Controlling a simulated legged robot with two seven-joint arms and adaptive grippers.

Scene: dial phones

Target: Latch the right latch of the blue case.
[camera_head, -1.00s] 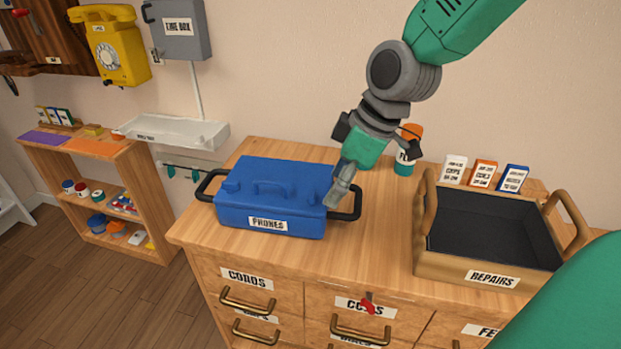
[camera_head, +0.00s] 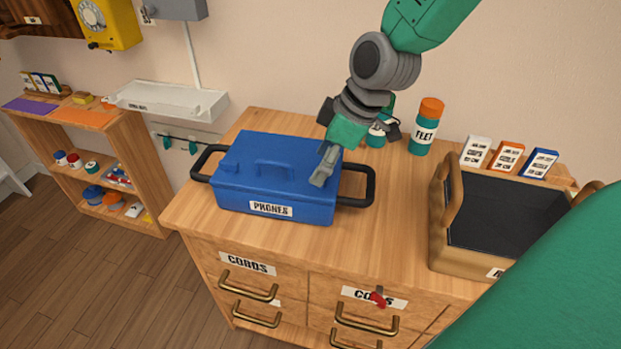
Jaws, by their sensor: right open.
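The blue case (camera_head: 262,196) labelled PHONES stands shut on the wooden dresser top, with a handle on its lid and a dark carrying handle at each end. A small blue latch shows on the left part of the lid (camera_head: 231,160). My right gripper (camera_head: 322,176) reaches down from the upper right, its fingertips at the right part of the lid, where it hides the right latch. It is open; I cannot tell whether it touches the case. My left gripper is not in view.
A brown REPAIRS tray (camera_head: 454,257) stands at the right, partly behind my green arm. A FEET bottle (camera_head: 424,128) and small cards (camera_head: 507,156) stand at the back. The dresser top (camera_head: 395,215) between case and tray is clear.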

